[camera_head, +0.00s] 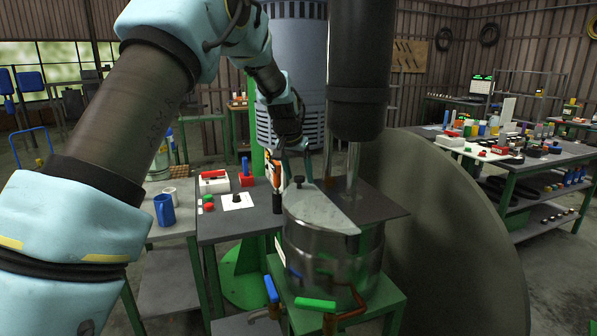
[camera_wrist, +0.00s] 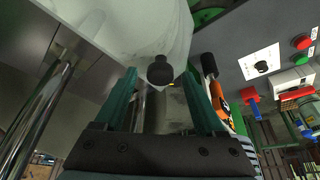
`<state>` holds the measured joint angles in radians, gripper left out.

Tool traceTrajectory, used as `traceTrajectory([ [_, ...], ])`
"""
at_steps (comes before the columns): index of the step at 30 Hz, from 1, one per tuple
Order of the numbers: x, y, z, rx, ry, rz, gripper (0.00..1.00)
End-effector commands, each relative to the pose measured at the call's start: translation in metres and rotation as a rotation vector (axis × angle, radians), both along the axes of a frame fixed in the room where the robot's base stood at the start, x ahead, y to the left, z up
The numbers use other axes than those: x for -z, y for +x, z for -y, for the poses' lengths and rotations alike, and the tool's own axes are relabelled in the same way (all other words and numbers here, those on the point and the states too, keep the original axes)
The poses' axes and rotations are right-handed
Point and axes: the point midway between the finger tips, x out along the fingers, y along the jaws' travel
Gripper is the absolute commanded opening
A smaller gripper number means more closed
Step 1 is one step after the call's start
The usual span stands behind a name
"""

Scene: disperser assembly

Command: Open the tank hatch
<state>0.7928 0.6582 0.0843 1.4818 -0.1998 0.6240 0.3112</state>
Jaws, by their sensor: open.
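The steel tank (camera_head: 330,250) stands on a green stand, and its grey half-round hatch lid (camera_head: 322,208) lies flat over the top. A black knob (camera_head: 299,182) stands up near the lid's back edge. My gripper (camera_head: 294,168) is just above and behind the knob, pointing down. In the wrist view the lid (camera_wrist: 125,25) fills the top, and the knob (camera_wrist: 160,70) appears between the two teal fingertips of my gripper (camera_wrist: 159,75). The fingers are spread with gaps on both sides of the knob. Whether the knob is at fingertip depth is hard to tell.
A dark vertical cylinder (camera_head: 358,70) with steel rods (camera_head: 352,170) hangs close behind the tank. An orange-and-black tool (camera_head: 276,180) stands just left of my gripper.

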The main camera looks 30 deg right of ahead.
Motion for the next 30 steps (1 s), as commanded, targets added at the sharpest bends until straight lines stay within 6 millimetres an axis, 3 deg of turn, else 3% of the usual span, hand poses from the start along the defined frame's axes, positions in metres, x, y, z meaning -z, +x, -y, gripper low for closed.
traceTrajectory([
  [7, 0.0004, 0.0, 0.0002, 0.0, 0.0, 0.0, 0.69],
  [25, 0.0, -0.0001, 0.0001, 0.0, 0.0, 0.0, 0.02],
  [30, -0.0001, -0.0001, 0.0, 0.0, 0.0, 0.0, 0.0],
])
